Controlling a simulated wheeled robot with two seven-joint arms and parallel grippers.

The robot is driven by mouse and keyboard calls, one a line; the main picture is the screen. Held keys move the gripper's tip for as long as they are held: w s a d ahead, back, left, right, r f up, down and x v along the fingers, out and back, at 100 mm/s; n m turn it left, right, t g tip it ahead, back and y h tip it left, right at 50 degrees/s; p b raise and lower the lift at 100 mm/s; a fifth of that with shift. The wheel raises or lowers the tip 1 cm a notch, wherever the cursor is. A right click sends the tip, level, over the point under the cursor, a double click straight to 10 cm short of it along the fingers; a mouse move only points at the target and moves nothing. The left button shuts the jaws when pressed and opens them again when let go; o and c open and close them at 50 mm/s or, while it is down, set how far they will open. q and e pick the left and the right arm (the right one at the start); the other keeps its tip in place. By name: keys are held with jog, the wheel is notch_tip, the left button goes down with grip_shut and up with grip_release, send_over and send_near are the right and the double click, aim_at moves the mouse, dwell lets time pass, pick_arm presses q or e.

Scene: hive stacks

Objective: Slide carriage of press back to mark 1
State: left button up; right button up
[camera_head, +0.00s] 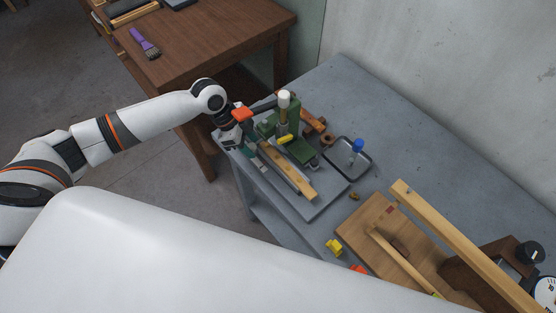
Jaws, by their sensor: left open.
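A green press (292,118) with a white-topped upright post stands on a grey base plate (322,204) on the grey bench. A low green block (301,152), which looks like its carriage, sits in front of the post, with a small yellow piece beside it. A long wooden strip (290,175) lies along the plate at its near side. My left gripper (250,155) is open at the left end of the plate, close beside the strip; I cannot tell whether it touches anything. Its fingers are small and partly blend with the press. The numbered marks are not legible. My right gripper is out of view.
A tray (368,172) with a blue-topped item stands right of the press. A wooden board with a long light beam (450,235) fills the right. A yellow piece (334,246) lies near the front edge. A brown table (205,50) holds a purple brush (145,43).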

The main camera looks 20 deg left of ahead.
pick_arm(q)
jog(key=c, duration=0.8)
jog(key=shift+c, duration=0.2)
